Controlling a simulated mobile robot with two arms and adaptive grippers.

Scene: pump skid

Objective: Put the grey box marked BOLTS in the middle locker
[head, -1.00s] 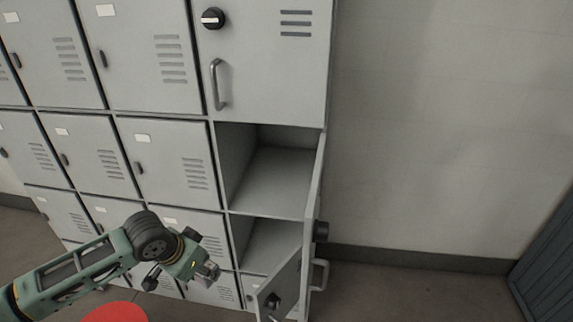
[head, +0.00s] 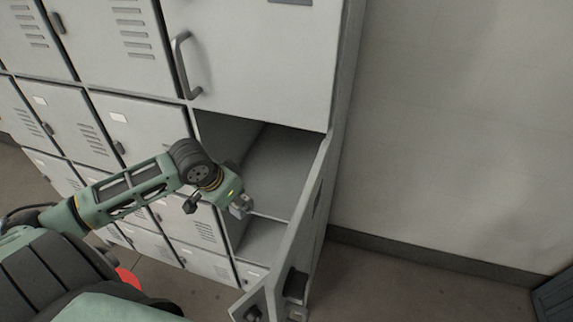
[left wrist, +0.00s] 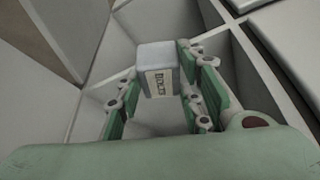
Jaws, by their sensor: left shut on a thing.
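The grey box marked BOLTS (left wrist: 158,72) is between the green finger pads of my left gripper (left wrist: 160,95) in the left wrist view, its label facing the camera. In the head view the left gripper (head: 238,204) is in front of the open middle locker (head: 285,165), near its lower left opening. The small grey shape at its tip there is too small to identify. The middle locker looks empty; the arm hides part of its left side. Its door (head: 308,215) stands swung out to the right. My right gripper is not in view.
The upper locker (head: 255,60) is shut, with a bar handle. The lower locker (head: 262,238) is open, its door (head: 250,303) jutting forward. Closed lockers fill the left. A red thing (head: 127,279) lies low behind my arm.

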